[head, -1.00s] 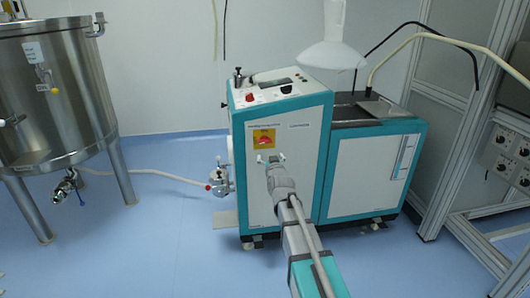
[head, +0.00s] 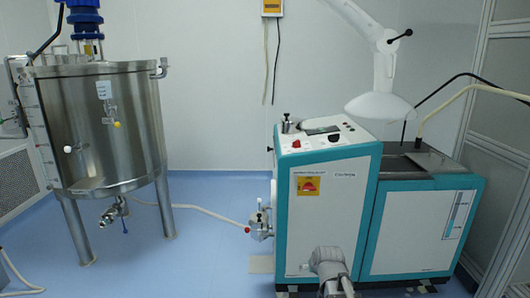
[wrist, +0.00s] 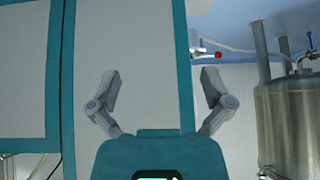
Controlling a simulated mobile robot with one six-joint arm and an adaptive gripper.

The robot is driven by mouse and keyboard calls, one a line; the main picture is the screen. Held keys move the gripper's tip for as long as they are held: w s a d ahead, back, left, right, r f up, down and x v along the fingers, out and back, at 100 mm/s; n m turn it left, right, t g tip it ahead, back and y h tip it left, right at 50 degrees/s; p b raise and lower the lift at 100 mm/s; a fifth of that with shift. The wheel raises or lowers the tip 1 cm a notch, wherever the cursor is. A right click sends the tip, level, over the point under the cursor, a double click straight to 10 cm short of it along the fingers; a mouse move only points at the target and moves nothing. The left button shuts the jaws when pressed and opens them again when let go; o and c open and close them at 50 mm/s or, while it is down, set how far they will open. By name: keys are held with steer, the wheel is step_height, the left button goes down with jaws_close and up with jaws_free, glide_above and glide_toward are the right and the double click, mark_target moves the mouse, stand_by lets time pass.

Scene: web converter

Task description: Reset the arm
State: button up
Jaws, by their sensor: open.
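My gripper (wrist: 160,88) is open and empty, with its two grey fingers spread wide in the wrist view. Behind the fingers in that view is the pale front panel of the teal-and-white machine (wrist: 125,50). In the head view, the end of my arm shows at the bottom edge, in front of the lower front of the same machine (head: 325,215). The fingers are hard to make out there, and most of the arm is out of frame. I cannot tell how far the fingertips are from the panel.
A steel tank (head: 115,130) on legs stands at the left, with a valve (head: 112,212) underneath. A hose (head: 205,214) runs from it toward the machine. A white extraction hood (head: 380,104) hangs above the machine.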

steer(key=s+f+g, duration=0.3)
steer(key=s+g, duration=0.4)
steer(key=s, duration=1)
step_height(320, 180, up, 35)
steer(key=p, duration=3.5)
steer(key=shift+s+d+m+h+p, duration=0.15)
steer(key=shift+d+m+h+p, duration=0.15)
steer(key=shift+d+p, duration=0.05)
steer(key=shift+f, duration=0.1)
